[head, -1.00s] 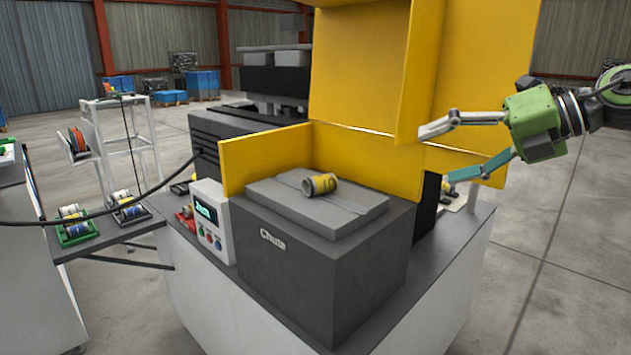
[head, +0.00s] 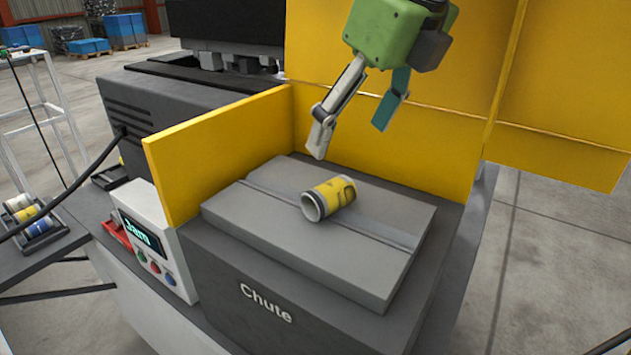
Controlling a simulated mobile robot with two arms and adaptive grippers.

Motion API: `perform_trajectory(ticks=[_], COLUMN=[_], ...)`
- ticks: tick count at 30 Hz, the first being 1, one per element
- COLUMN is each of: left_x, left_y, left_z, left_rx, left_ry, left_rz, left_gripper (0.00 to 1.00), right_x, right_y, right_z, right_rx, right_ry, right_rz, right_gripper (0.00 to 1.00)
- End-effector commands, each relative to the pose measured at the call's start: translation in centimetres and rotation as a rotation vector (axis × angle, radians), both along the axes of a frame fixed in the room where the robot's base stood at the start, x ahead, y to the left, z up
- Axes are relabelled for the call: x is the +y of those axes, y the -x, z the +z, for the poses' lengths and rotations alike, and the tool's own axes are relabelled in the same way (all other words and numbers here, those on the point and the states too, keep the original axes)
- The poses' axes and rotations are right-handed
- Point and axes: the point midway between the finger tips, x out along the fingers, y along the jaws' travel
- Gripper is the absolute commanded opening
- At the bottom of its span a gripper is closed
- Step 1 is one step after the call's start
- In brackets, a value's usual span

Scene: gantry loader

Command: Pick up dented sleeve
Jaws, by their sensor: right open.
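The sleeve (head: 329,198) is a short hollow cylinder, yellow with dark marks and a bare metal-coloured end. It lies on its side on the grey grooved top of the chute (head: 270,212), its open end facing the lower left. A dent cannot be made out clearly. My right gripper (head: 349,134) is open and empty, pointing down above and slightly behind the sleeve, apart from it. My left gripper is not in view.
Yellow guard panels (head: 222,152) stand along the left and back of the chute. A white control box (head: 150,243) with a lit display stands at its left. A small rack (head: 36,222) with sleeves sits on the side table. Air above the chute's front is clear.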

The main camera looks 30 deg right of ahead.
Motion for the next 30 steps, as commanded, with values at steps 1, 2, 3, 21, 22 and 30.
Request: perform_trajectory(ticks=[1, 2, 3, 21, 22, 30], left_x=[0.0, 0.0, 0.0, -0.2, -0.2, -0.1], left_y=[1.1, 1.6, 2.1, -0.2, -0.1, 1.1], left_z=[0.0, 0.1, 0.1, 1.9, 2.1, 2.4], left_rx=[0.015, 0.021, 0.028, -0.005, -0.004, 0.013], left_ry=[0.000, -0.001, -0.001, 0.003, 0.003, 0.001], left_rz=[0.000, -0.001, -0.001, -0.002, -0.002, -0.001], left_gripper=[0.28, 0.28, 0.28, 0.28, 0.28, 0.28], right_x=[0.0, 0.1, 0.2, 0.8, 0.8, 1.1], right_y=[-0.2, -0.4, -0.7, -3.0, -3.1, -4.0], right_z=[-0.8, -1.4, -2.2, -9.4, -9.9, -12.4], right_rx=[0.006, 0.007, 0.008, 0.008, 0.008, 0.001], right_ry=[0.000, -0.001, -0.001, -0.003, -0.003, -0.005], right_rz=[0.001, 0.001, 0.003, 0.002, 0.002, 0.000], right_gripper=[0.76, 0.76, 0.76, 0.76, 0.76, 0.76])
